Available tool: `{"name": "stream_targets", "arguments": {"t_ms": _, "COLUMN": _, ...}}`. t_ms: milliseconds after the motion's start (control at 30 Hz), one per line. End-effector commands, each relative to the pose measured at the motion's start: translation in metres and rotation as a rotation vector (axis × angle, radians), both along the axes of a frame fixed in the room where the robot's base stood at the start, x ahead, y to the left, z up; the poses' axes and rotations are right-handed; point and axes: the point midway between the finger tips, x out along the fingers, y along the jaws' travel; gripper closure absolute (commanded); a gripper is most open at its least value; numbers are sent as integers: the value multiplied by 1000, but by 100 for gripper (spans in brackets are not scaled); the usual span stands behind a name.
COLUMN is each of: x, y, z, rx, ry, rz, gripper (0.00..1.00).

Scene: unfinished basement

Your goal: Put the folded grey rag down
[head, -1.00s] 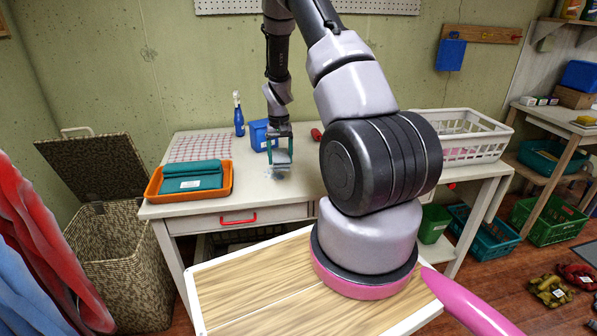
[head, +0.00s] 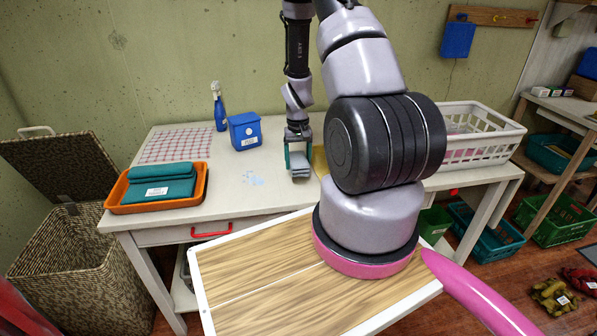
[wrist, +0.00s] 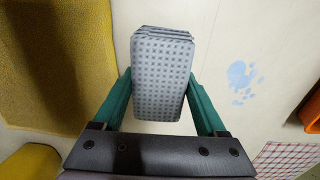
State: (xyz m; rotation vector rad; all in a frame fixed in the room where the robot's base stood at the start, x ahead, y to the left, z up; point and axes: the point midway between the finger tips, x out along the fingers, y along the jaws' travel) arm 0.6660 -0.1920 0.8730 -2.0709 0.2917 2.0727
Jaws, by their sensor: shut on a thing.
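The folded grey rag (wrist: 160,75) has a dark checked pattern and sits between the green fingers of my gripper (wrist: 160,100) in the wrist view. My gripper is shut on it. In the head view the rag (head: 300,168) hangs under my gripper (head: 299,155), near the front middle of the white table (head: 225,185). I cannot tell whether the rag touches the tabletop. My arm hides part of the table to the right.
An orange tray (head: 115,208) with folded teal cloths stands at the left. A checked cloth (head: 178,145), a blue box (head: 245,131) and a blue bottle (head: 219,108) are behind. A yellow mat (wrist: 50,60) lies beside the rag. A white basket (head: 480,150) stands right. A pale blue mark (head: 252,179) shows on bare tabletop.

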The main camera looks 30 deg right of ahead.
Motion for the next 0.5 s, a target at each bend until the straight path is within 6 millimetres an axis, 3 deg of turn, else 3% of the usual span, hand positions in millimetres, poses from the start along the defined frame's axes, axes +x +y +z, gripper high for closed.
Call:
{"name": "stream_targets", "arguments": {"t_ms": 300, "x": -1, "y": 1, "z": -40, "rx": 2, "ry": 3, "rz": 0, "gripper": 86}}
{"name": "stream_targets", "arguments": {"t_ms": 500, "x": 0, "y": 0, "z": -41, "rx": 1, "ry": 0, "rz": 0, "gripper": 86}}
